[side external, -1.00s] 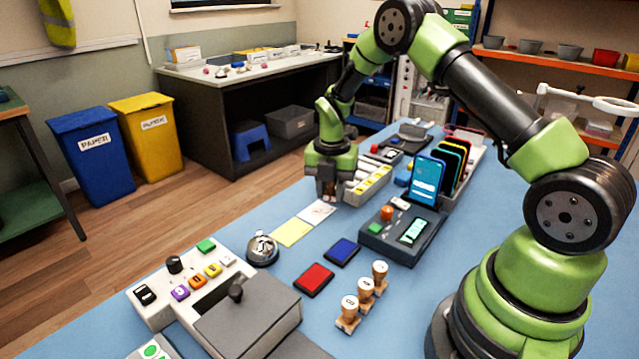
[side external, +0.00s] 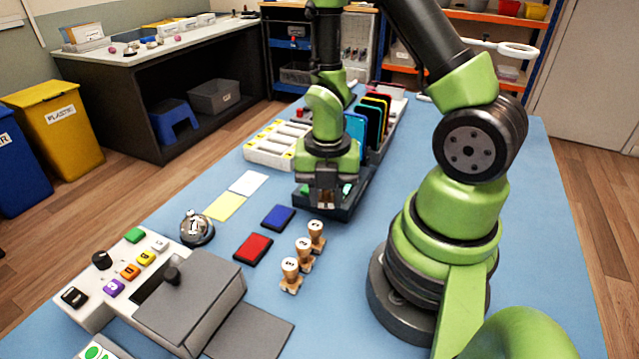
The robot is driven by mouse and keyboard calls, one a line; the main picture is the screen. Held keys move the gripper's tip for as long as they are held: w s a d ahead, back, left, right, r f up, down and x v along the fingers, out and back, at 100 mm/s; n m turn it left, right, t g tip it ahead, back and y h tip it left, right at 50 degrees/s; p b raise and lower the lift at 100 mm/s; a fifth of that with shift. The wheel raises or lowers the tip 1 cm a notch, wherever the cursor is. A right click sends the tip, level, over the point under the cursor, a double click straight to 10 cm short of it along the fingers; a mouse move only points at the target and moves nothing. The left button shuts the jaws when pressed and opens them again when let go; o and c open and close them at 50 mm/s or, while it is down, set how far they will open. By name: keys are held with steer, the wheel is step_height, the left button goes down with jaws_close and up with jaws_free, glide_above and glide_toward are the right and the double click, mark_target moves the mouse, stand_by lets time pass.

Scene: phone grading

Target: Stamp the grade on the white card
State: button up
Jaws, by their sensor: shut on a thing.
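The white card (side external: 249,182) lies flat on the blue table, touching or close to a yellow card (side external: 225,207). Any mark on it is too faint to tell. My gripper (side external: 325,200) points down, to the right of the white card, in front of or over the dark dock (side external: 345,209). It is shut on a small tan thing, which looks like a wooden stamp mostly hidden by the fingers. Three wooden stamps (side external: 303,256) stand in a row nearer the camera. A blue ink pad (side external: 278,217) and a red ink pad (side external: 253,248) lie between the cards and the stamps.
A white tray (side external: 270,152) and upright phones (side external: 372,118) stand behind. A grey lidded box (side external: 190,305) is in front.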

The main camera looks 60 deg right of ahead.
steer(key=shift+f, duration=2.75)
steer(key=shift+f, duration=0.6)
steer(key=o, duration=0.9)
steer(key=shift+o, duration=0.2)
step_height(320, 180, up, 10)
step_height(320, 180, up, 6)
steer(key=w+a+m+t, duration=0.1)
steer(key=w+m+t, duration=0.1)
steer(key=m, duration=0.4)
step_height(320, 180, up, 10)
steer(key=m+t, duration=0.3)
steer(key=m, duration=0.9)
glide_above(325, 232)
steer(key=a, duration=0.5)
steer(key=s+a+r+m+t+y, duration=0.2)
steer(key=s+a+r+m, duration=0.1)
steer(key=m, duration=0.5)
step_height(325, 232, up, 2)
steer(key=shift+s+m, duration=0.3)
steer(key=shift+s, duration=0.6)
